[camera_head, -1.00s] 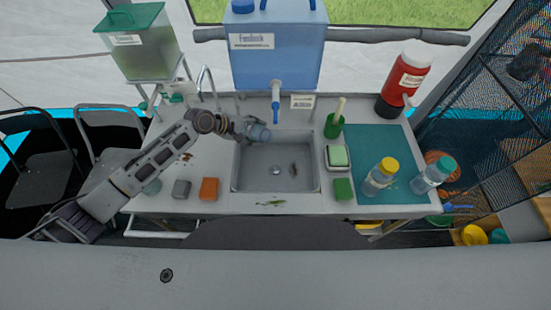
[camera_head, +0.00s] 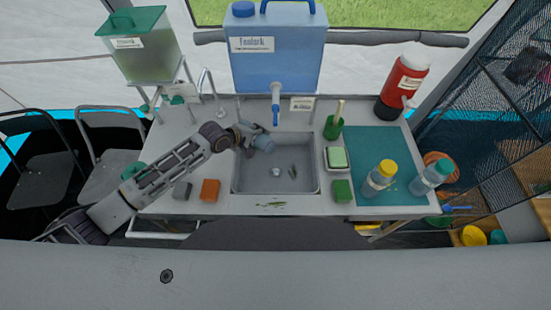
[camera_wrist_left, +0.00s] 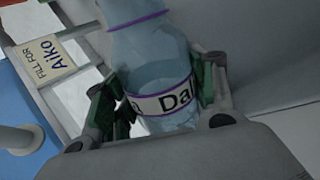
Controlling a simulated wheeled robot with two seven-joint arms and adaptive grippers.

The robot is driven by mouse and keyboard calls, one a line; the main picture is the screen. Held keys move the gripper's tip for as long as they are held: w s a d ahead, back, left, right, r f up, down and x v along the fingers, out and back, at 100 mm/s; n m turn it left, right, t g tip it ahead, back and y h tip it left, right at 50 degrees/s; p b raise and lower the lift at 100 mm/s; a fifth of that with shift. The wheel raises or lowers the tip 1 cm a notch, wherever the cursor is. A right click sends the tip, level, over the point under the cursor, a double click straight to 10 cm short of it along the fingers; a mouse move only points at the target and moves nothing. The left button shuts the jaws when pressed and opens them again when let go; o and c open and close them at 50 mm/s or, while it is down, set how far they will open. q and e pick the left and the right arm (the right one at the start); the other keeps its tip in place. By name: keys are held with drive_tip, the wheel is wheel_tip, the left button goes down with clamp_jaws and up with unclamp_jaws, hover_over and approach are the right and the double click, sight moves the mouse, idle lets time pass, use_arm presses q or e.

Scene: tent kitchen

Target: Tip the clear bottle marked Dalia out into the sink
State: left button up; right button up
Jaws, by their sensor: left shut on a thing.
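My left gripper (camera_head: 246,138) is over the back left corner of the sink (camera_head: 275,190). It is shut on a clear bluish bottle (camera_head: 264,143), which is tilted with one end out over the basin. In the left wrist view the bottle (camera_wrist_left: 150,55) sits between the green-padded fingers (camera_wrist_left: 152,95). Its white, purple-edged label shows "Dal", with the rest hidden by a finger. I cannot tell how much liquid is inside. The basin has a drain and a few dark scraps. My right gripper is not in view.
A blue water tank (camera_head: 277,50) with a tap (camera_head: 276,105) stands behind the sink. Right of the basin are a green brush cup (camera_head: 333,128), a soap dish (camera_head: 337,158) and a teal mat (camera_head: 385,150) with two bottles. Sponges (camera_head: 209,190) lie left of the basin.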

use_arm(q)
drive_tip(key=shift+s+d+p, duration=0.1)
drive_tip(key=shift+p, duration=0.45)
drive_tip(key=shift+m+t+y+p, duration=0.3)
drive_tip(key=shift+d, duration=0.1)
drive_tip(key=shift+w+a+f+t+p, duration=0.1)
drive_tip(key=shift+w+a+t+p, duration=0.1)
drive_tip(key=shift+a+t+p, duration=0.15)
drive_tip(key=shift+s+d+r+m+y+p, duration=0.1)
drive_tip(key=shift+d+r+m+y+p, duration=0.1)
drive_tip(key=shift+r+m+y+p, duration=0.25)
idle(0.4)
drive_tip(key=shift+s+d+r+t+y, duration=0.2)
drive_tip(key=shift+t+y, duration=0.15)
drive_tip(key=shift+t, duration=0.2)
idle(0.4)
